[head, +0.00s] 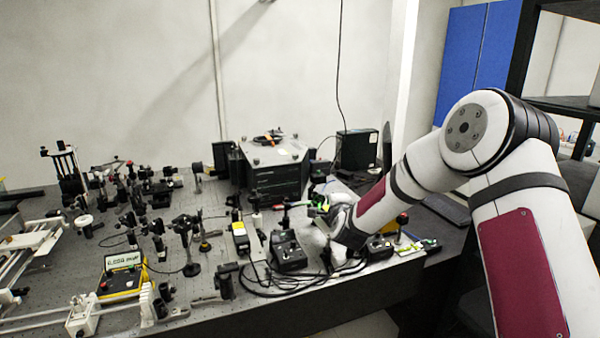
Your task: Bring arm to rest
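My arm (510,215) comes in from the right, bends at a high elbow joint, and reaches down to the left over the optical bench (60,322). Its white wrist end (318,232) is low over the bench's front right part, among small instruments. My gripper's fingers cannot be made out there. Whether they are open, shut or holding anything does not show. Part of the bench behind the forearm is hidden.
A yellow and black power meter (122,276) and black control boxes (288,252) with loose cables crowd the front. A large dark box (272,168) and a smaller one (357,149) stand at the back. Optic mounts (183,232) fill the left. Shelving is close on the right.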

